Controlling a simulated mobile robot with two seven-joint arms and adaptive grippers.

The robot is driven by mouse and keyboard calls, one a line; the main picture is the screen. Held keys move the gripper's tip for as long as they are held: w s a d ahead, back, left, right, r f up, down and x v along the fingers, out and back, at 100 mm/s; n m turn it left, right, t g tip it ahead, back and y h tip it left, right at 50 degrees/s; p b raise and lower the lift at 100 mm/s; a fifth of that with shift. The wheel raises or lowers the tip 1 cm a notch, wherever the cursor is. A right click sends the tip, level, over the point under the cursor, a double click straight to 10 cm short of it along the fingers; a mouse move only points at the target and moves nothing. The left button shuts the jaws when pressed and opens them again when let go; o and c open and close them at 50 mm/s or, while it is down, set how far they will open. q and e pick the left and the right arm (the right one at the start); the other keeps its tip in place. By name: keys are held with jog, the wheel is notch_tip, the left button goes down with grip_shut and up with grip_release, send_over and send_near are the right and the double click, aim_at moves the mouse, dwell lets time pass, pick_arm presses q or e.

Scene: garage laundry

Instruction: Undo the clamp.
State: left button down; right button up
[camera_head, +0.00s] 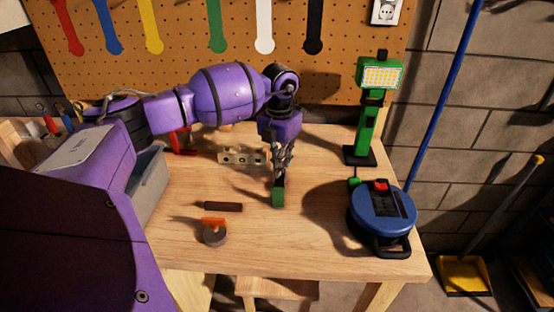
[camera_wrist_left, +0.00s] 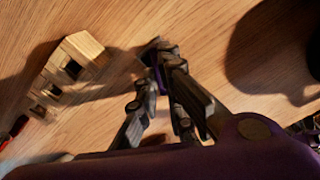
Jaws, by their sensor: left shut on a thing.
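My left gripper (camera_head: 281,165) reaches down over the middle of the workbench, its fingers closed together. A small green piece (camera_head: 278,194) shows just below the fingertips, and the gripper is shut on it. Most of what lies between the fingers is hidden. In the left wrist view the fingers (camera_wrist_left: 160,70) meet close over the wood, around a small dark part. I cannot make out for sure which thing is the clamp. A red piece (camera_head: 182,141) stands at the back left of the bench, partly behind my arm. My right gripper is not in view.
A pale block with holes (camera_head: 243,157) lies left of the gripper. A dark bar (camera_head: 222,207) and an orange-and-grey item (camera_head: 214,234) lie in front. The bench (camera_head: 300,245) is clear at front middle.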

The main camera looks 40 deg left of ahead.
pick_arm(q)
jog(key=n, duration=0.1)
jog(key=n+p, duration=0.1)
jog(key=shift+s+d+f+n, duration=0.15)
jog(key=shift+s+f+n, duration=0.1)
jog(key=shift+n, duration=0.15)
jog(key=shift+f+n+p, duration=0.15)
jog(key=shift+n+p, duration=0.4)
jog(key=shift+n, duration=0.55)
jog(key=shift+d+f+n, duration=0.1)
jog(key=shift+n, duration=0.2)
jog(key=shift+f, duration=0.15)
jog(key=c, duration=1.9)
grip_release()
jog(key=shift+w, duration=0.1)
jog(key=shift+w+r, duration=0.15)
jog(key=shift+r, duration=0.15)
